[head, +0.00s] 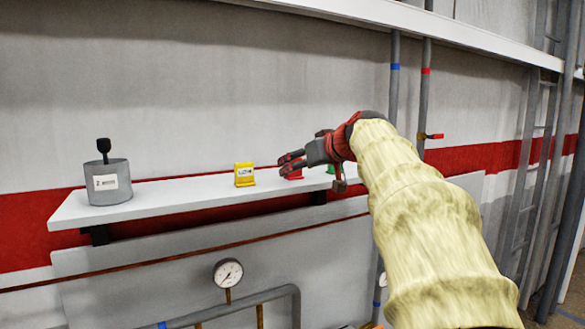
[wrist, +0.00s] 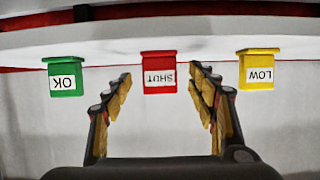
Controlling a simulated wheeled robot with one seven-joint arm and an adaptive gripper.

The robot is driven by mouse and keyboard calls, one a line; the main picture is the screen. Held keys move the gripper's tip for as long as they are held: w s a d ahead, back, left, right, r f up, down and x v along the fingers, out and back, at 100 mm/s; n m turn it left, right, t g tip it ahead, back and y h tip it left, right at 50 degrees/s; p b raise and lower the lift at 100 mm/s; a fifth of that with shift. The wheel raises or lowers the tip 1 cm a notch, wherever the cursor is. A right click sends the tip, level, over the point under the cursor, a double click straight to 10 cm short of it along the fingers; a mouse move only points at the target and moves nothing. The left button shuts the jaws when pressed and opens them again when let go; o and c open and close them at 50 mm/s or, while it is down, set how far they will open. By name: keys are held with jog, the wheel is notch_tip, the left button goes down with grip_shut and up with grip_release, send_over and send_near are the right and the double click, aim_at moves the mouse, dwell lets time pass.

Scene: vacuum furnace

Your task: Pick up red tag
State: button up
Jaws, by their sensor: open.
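The red tag (wrist: 158,66) stands on the white shelf and carries a white label reading SHUT, upside down in the wrist view. In the head view the red tag (head: 293,175) is mostly hidden behind my gripper. My gripper (head: 284,163) is at the shelf, just in front of the red tag. In the wrist view my gripper (wrist: 159,72) is open, with one finger on each side of the tag's line and the tag between the tips. I see no clear contact between the fingers and the tag.
A yellow tag (head: 244,175), marked LOW, and a green tag (wrist: 65,76), marked OK, stand on either side of the red one. A grey pot (head: 108,183) sits at the left end of the white shelf (head: 180,196). A gauge (head: 228,272) and pipes are below.

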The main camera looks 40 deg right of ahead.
aim_at(294, 176)
jog(key=x, duration=0.3)
jog(key=shift+w+p, duration=0.25)
jog(key=shift+p, duration=0.1)
jog(key=c, duration=0.3)
jog(key=c, duration=0.8)
jog(key=shift+o, duration=0.2)
jog(key=shift+r, duration=0.1)
notch_tip(294, 176, up, 18)
jog(key=p, duration=0.3)
